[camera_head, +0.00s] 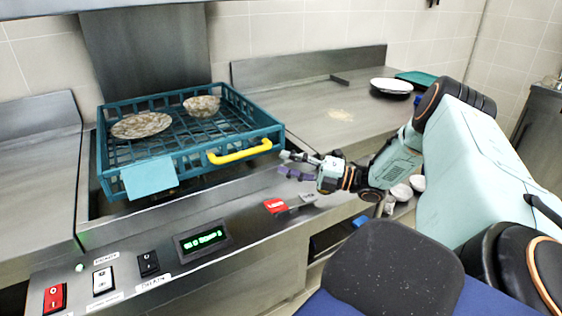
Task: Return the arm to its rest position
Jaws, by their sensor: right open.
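My right gripper (297,165) is open at the end of my right arm, which comes in from the right. It is just right of the teal rack's yellow handle, over the front part of the steel counter, and appears empty. The teal dish rack (190,165) holds a speckled plate (141,125) and a speckled bowl (202,106). A yellow handle (240,152) is on its front side. My left gripper is not in view.
A control panel with a green display (203,239), a red switch (54,298), a white switch (103,281) and a black switch (148,264) fronts the counter. A red lever (276,206) lies near the gripper. White plates (391,86) stand at the back right. The middle right counter is mostly clear.

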